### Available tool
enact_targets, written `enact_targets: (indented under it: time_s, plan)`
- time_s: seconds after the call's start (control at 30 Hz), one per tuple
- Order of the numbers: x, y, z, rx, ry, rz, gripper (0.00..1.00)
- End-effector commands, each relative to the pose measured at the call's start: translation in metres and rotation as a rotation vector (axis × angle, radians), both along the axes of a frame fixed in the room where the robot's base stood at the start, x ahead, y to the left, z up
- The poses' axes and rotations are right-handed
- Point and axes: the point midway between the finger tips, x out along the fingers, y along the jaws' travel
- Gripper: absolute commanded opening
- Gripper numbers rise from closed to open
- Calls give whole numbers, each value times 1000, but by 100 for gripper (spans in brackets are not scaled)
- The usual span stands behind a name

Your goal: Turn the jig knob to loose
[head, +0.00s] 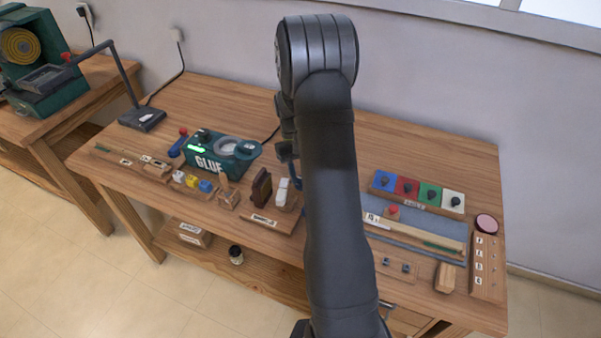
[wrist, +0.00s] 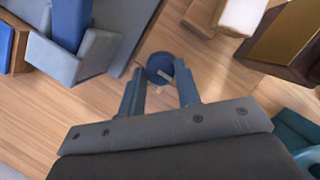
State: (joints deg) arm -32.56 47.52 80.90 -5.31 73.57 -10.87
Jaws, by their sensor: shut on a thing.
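A round dark blue knob (wrist: 160,67) with a pale pointer line shows in the wrist view. I take it to be the jig knob; its setting marks cannot be read. My gripper (wrist: 159,72) has one finger on each side of the knob and is shut on it. A grey jig-like holder (wrist: 85,52) with a blue bar (wrist: 71,20) standing in it is at the upper left of the wrist view. In the head view my arm hides the knob and most of the gripper.
A white piece (wrist: 241,14) and a brown block (wrist: 290,42) stand right of the knob. The teal glue unit (head: 222,151) is at the bench's left. A row of coloured knob panels (head: 431,190) is at the right. Bare wood lies left of the fingers.

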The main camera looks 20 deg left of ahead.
Motion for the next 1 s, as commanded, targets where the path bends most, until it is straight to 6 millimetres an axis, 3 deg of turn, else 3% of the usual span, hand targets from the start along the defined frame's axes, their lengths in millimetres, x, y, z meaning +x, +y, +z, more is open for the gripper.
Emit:
enact_targets:
  time_s: [0.13,0.17,0.23,0.27,0.67,1.0]
  plan:
    - [0,0,0,0,0,0,8]
    - [0,0,0,0,0,0,36]
    - [0,0,0,0,0,0,50]
    - [0,0,0,0,0,0,52]
    - [3,3,9,0,-1,-1,52]
    - [23,24,77,3,-3,0,52]
